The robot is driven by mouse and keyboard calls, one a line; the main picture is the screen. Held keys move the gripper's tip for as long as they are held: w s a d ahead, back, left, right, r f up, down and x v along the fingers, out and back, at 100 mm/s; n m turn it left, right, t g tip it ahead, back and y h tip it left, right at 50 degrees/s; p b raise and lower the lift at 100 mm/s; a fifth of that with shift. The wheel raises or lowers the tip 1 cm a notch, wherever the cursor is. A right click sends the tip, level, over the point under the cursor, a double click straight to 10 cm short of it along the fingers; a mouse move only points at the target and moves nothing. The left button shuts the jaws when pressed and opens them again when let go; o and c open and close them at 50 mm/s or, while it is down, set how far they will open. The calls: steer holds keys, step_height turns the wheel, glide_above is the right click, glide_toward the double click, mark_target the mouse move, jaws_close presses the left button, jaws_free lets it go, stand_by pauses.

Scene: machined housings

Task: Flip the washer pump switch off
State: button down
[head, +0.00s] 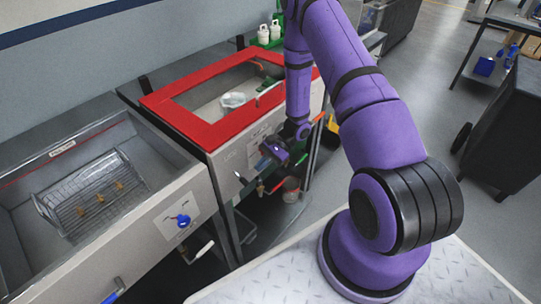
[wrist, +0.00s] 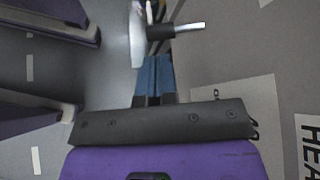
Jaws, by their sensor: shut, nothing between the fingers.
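The parts washer (head: 182,122) with a red lid frame stands at the middle of the head view. Its grey front panel (head: 228,160) carries small labels. My gripper (head: 262,165) is close in front of this panel, low on its right part. In the wrist view my gripper (wrist: 154,70) shows two blue fingers shut together, with nothing between them. A black lever with a bright metal tip (wrist: 188,28) lies just beyond the fingertips and points right; it looks like a switch, but I cannot tell its position. Whether the fingertips touch it is unclear.
A sink (head: 70,262) with a wire basket (head: 92,195) and a blue knob (head: 180,221) stands at left. Red-handled fittings and a bucket (head: 290,185) are under the washer. A black cabinet (head: 505,125) stands at right. The floor between is clear.

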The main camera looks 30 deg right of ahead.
mark_target(247, 182)
steer(key=shift+x, duration=2.25)
steer(key=shift+f, duration=0.1)
steer(key=shift+a+f+n+t, duration=0.3)
steer(key=shift+a+f, duration=0.1)
steer(key=shift+f, duration=0.35)
steer(key=shift+a, duration=0.1)
steer(key=shift+r, duration=0.85)
steer(key=f+v, duration=0.1)
steer(key=v, duration=1.3)
steer(key=shift+d, duration=0.6)
